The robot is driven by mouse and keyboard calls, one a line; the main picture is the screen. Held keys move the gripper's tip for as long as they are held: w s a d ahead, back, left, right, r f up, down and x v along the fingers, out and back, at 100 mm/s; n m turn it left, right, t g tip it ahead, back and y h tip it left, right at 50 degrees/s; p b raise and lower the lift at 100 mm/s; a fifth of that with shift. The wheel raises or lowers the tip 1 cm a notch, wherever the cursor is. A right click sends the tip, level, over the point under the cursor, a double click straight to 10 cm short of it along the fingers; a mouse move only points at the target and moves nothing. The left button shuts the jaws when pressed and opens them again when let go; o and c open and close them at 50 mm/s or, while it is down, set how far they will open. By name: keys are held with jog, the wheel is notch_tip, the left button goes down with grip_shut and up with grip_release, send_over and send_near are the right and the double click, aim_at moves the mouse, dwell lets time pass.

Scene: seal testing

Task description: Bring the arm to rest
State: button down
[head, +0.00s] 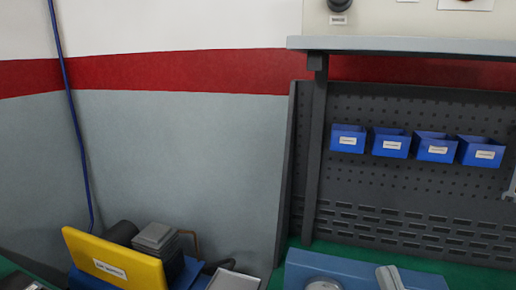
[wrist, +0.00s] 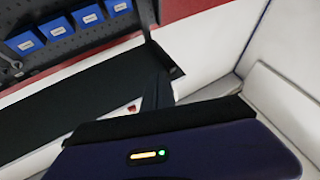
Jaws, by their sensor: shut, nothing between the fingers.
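My gripper (wrist: 158,82) shows in the wrist view as a dark blue body across the bottom, with a small orange and green light on it. Its dark fingers rise from the black front edge at the middle and look shut, with nothing seen between them. They blend with a dark surface behind, so their outline is hard to make out. My gripper is not seen in the head view.
A grey pegboard (head: 400,195) carries several blue bins (head: 391,143) under a grey shelf (head: 410,45). Below stand a yellow labelled panel (head: 113,262), a grey stacked block (head: 154,236) and blue equipment (head: 350,268). A blue cable (head: 75,120) hangs at left. Bare wall lies between.

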jog(key=s+d+f+m+g+h, duration=0.1)
jog(key=s+f+g, duration=0.3)
jog(key=s+f, duration=0.7)
jog(key=s+f+m+g+h, duration=0.1)
jog(key=s+f+g, duration=0.3)
jog(key=s+f, duration=0.6)
jog(key=s, duration=0.5)
jog(key=shift+s+d+f+g, duration=0.25)
jog(key=shift+d+f+g, duration=0.1)
jog(key=shift+d+g, duration=0.05)
